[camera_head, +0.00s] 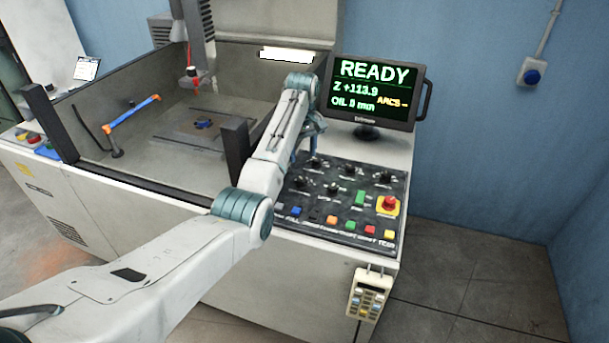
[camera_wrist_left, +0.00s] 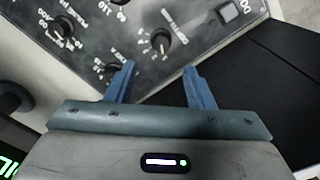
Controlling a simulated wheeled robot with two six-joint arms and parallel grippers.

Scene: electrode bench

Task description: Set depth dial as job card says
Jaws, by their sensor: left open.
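In the left wrist view, one dial (camera_wrist_left: 161,42) sits just beyond the fingertips, another (camera_wrist_left: 62,28) is at the left, and a third (camera_wrist_left: 113,70) is partly hidden by a finger. My left gripper (camera_head: 312,140) is over the panel's back edge; in the left wrist view its blue fingers (camera_wrist_left: 159,69) are apart with nothing between them. A white card (camera_head: 86,68) stands at the far left, its text too small to read. My right gripper is out of view.
The monitor (camera_head: 372,92) behind the panel reads READY, Z +113.9. A red stop button (camera_head: 389,203) and coloured buttons line the panel's right and front. A handheld keypad (camera_head: 368,294) hangs on the front. The machine's tank (camera_head: 150,150) lies left of the panel.

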